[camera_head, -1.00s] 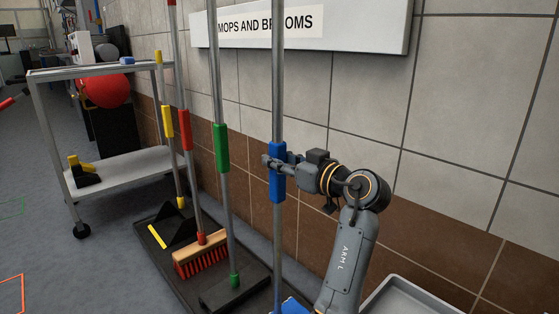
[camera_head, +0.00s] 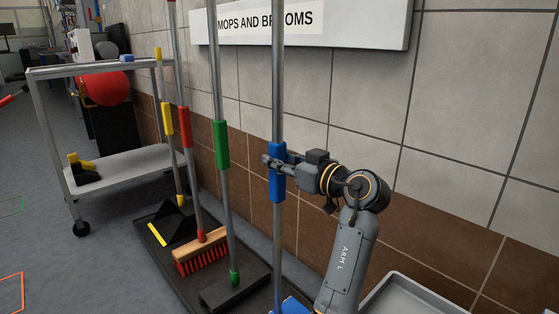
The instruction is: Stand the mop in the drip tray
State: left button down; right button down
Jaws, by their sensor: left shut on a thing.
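The mop is a grey pole with a blue grip (camera_head: 277,185) and a blue head (camera_head: 292,306) partly seen at the bottom edge. My left gripper (camera_head: 272,161) is shut on the mop's blue grip, and the pole stands upright. A grey tray with a raised rim (camera_head: 402,278), likely the drip tray, lies on the floor at lower right, partly behind my left arm and cut off by the frame. The mop is to the left of this tray. My right gripper is not in view.
A dark mat (camera_head: 185,278) on the left holds a red broom (camera_head: 200,252), a green-grip tool (camera_head: 222,145) and a yellow-grip dustpan (camera_head: 176,228). A wheeled cart (camera_head: 120,168) stands beyond. The tiled wall (camera_head: 470,130) with a sign (camera_head: 350,22) runs close behind the mop.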

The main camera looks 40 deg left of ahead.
pick_arm(q)
jog(key=c, duration=0.9)
grip_release()
jog(key=shift+r, duration=0.1)
jog(key=shift+c, duration=0.2)
